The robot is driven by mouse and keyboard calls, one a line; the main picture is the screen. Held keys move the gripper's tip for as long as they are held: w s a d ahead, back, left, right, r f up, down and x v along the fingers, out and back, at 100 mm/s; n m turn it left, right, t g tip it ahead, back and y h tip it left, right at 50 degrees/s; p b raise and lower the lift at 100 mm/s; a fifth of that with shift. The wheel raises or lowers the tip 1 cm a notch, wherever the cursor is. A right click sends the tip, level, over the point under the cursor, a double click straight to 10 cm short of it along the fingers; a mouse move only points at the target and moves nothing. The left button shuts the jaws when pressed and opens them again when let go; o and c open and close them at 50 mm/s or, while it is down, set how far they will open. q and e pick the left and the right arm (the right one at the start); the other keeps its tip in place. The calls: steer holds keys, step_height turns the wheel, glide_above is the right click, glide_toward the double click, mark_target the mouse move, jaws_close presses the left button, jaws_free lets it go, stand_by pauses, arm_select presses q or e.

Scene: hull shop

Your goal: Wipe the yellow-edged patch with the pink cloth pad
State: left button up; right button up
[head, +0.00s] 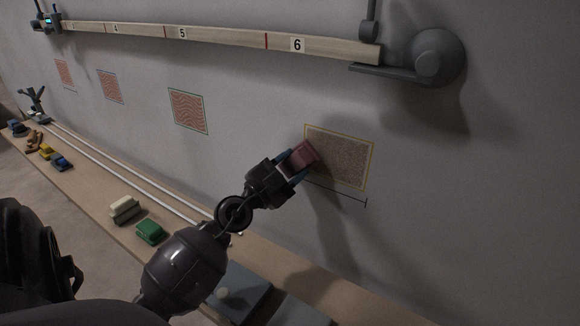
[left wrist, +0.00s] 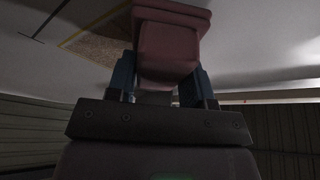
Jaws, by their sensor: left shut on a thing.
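The yellow-edged patch (head: 343,160) is a brown speckled rectangle on the grey wall, right of centre in the head view. Its edge also shows at the upper left of the left wrist view (left wrist: 98,43). My left gripper (head: 291,167) is shut on the pink cloth pad (head: 306,153), which fills the upper middle of the left wrist view (left wrist: 168,45). The pad overlaps the patch's left edge in the head view; I cannot tell whether it touches the wall. The pad hides a small part of the patch. My right gripper is not in view.
A numbered wooden rail (head: 220,37) runs along the wall above, ending at a grey round bracket (head: 436,56). Other framed patches, one green-edged (head: 188,111), lie left. A shelf below holds a green block (head: 150,231), a cream block (head: 125,209) and white rods.

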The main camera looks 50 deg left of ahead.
arm_select(q)
steer(key=shift+w+a+f, duration=0.1)
steer(key=shift+w, duration=0.45)
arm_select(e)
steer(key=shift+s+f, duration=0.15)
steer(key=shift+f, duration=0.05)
